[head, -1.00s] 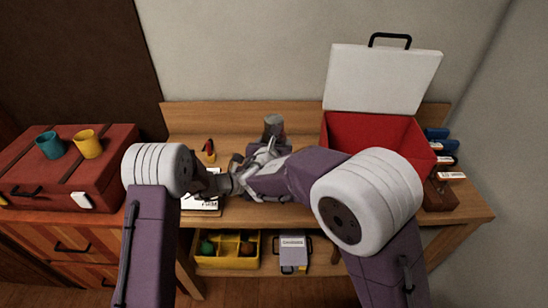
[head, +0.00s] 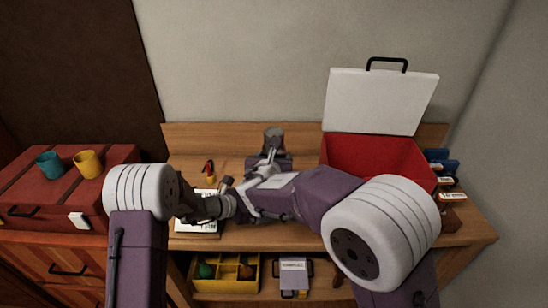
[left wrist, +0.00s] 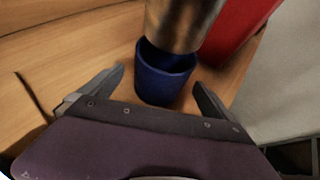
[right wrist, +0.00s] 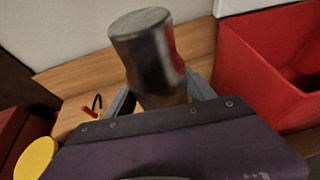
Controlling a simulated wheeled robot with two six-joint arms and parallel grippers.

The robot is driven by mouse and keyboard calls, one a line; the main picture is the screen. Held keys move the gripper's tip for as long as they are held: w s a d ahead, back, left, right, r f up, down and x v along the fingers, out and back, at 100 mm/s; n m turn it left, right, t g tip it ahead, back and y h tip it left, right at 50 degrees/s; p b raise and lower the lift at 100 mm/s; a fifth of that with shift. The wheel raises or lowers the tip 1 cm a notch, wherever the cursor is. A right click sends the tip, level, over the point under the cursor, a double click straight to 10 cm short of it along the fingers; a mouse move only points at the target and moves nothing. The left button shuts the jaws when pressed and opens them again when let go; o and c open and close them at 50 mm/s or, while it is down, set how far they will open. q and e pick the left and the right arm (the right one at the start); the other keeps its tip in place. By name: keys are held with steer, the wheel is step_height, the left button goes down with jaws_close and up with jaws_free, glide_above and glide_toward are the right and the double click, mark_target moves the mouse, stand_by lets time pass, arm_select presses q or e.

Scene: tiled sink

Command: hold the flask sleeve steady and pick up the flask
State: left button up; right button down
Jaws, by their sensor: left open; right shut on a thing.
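The flask (head: 274,139), a grey metal cylinder, stands above the rear middle of the bench. In the right wrist view my right gripper (right wrist: 160,95) is shut on the flask (right wrist: 148,52), which looks roughly upright. In the left wrist view the dark blue flask sleeve (left wrist: 163,84) sits between the spread fingers of my open left gripper (left wrist: 160,80), with gaps on both sides. The flask's lower end (left wrist: 180,28) is at the sleeve's mouth, with part of the inner wall showing; I cannot tell if it is fully clear. My arms hide much of the sleeve in the head view.
An open red box (head: 375,158) with a raised white lid stands to the right. A red case (head: 50,190) bearing teal and yellow mugs is at left. A white labelled sheet (head: 197,226) lies at the bench front. A yellow divided tray (head: 226,287) is below.

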arm_select(q)
steer(key=v, duration=0.8)
steer(key=shift+s+a+r, duration=0.2)
steer(key=shift+s+a, duration=0.05)
steer(key=shift+a, duration=0.05)
steer(key=s+d+r+m+p, duration=0.1)
steer(key=s+d+r+m, duration=0.1)
steer(key=d+r, duration=0.3)
steer(key=s+f+m+g+y+p, duration=0.15)
steer(key=s+m+g, duration=0.45)
steer(key=s, duration=0.6)
steer(key=s+a+f+m+y, duration=0.3)
steer(key=a+m, duration=0.3)
steer(key=m, duration=0.2)
steer(key=s+a+f+m+y, duration=0.3)
steer(key=a+m+y, duration=0.2)
steer(key=a+m, duration=0.2)
steer(key=shift+s+f+m, duration=0.2)
steer(key=shift+s+m, duration=0.2)
steer(key=shift+m, duration=0.4)
steer(key=shift+a+y, duration=0.15)
steer(key=shift+y, duration=0.1)
